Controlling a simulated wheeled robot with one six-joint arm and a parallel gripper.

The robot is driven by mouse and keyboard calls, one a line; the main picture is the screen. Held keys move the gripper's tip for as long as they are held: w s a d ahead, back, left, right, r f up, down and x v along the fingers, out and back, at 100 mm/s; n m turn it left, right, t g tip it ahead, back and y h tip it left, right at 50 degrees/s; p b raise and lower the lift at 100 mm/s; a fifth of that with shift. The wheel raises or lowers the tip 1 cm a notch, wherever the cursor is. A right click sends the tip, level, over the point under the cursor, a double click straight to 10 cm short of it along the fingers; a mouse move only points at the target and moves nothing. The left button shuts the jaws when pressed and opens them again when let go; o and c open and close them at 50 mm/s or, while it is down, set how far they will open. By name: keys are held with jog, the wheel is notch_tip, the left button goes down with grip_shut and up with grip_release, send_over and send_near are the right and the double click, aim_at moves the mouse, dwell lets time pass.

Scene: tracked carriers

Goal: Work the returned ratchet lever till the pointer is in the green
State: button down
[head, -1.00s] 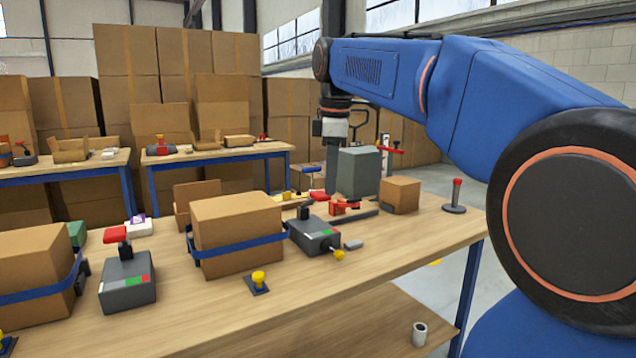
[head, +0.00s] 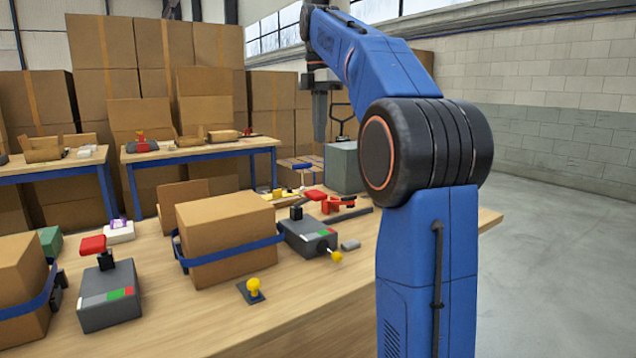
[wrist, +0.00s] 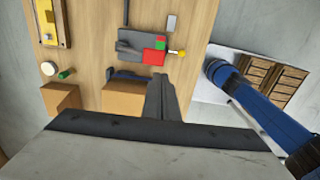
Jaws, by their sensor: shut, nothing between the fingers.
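The wrist view also shows this unit (wrist: 130,42). A second grey ratchet unit (head: 110,295) with a red-topped lever (head: 93,245) stands at left, next to another strapped carton (head: 22,285). My gripper (head: 320,138) is shut and empty, raised above and behind the right unit, apart from both levers.
A yellow knob on a dark plate (head: 254,290) sits near the front edge. A grey block (head: 344,168) and a red clamp (head: 335,203) stand behind the right unit. A small grey piece (head: 350,245) lies beside it. The front of the table is mostly clear.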

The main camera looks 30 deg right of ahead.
aim_at(320, 194)
jog(key=shift+f, duration=0.1)
notch_tip(320, 194, down, 14)
jog(key=shift+r, duration=0.1)
dwell(0.6)
jog(key=shift+s, duration=0.15)
jog(key=s+f+t, duration=0.4)
jog(key=f, duration=0.4)
dwell(0.7)
jog(key=shift+f, duration=0.1)
dwell(0.3)
